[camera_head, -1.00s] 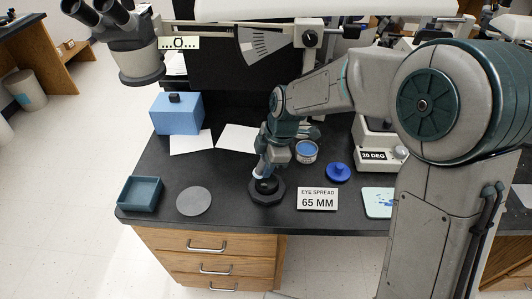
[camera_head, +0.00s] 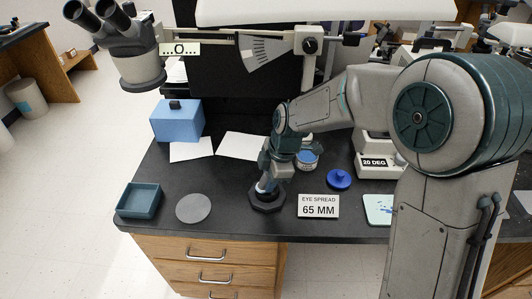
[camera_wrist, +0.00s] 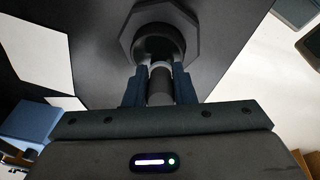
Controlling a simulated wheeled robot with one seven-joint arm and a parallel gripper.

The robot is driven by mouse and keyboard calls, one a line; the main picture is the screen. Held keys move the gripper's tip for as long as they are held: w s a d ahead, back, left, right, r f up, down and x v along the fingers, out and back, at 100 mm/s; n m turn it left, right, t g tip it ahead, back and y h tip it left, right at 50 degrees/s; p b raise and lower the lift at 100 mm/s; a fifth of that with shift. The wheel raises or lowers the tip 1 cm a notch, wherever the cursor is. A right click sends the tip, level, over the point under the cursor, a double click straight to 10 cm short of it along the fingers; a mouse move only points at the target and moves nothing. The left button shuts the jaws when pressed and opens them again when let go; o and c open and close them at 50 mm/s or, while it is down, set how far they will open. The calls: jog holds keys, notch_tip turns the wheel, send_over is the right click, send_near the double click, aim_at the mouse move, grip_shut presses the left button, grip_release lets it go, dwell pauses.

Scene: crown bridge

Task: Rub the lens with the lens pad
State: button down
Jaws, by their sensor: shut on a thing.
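My gripper (camera_wrist: 159,92) points down over a black octagonal holder (camera_head: 266,203) with a round raised cup. The holder also shows in the wrist view (camera_wrist: 193,36). The gripper is shut on a small grey cylinder with a pale band (camera_wrist: 160,88), which seems to be the lens pad. Its far end is at or inside the cup, and I cannot tell whether it touches. The lens itself is not clearly seen; the cup's inside is dark and partly hidden by the held piece.
A teal open tray (camera_head: 138,201) and a grey disc (camera_head: 193,208) lie left. A blue box (camera_head: 177,121) and white sheets stand behind. A blue tin (camera_head: 308,159), blue knobbed lid (camera_head: 339,180), 65 MM sign (camera_head: 318,207) and pale pad (camera_head: 378,209) are right.

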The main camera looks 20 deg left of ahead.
jog(key=shift+w+a, duration=0.25)
jog(key=shift+a, duration=0.2)
jog(key=shift+a+r+p+v, duration=0.1)
jog(key=shift+a+p+v, duration=0.2)
jog(key=shift+p+v, duration=0.8)
jog(key=shift+a+r+p+v, duration=0.1)
jog(key=shift+a+p+v, duration=0.4)
jog(key=shift+v, duration=1)
jog(key=shift+a+r+p+v, duration=0.1)
jog(key=shift+a+p+v, duration=0.05)
jog(key=shift+p+v, duration=1.05)
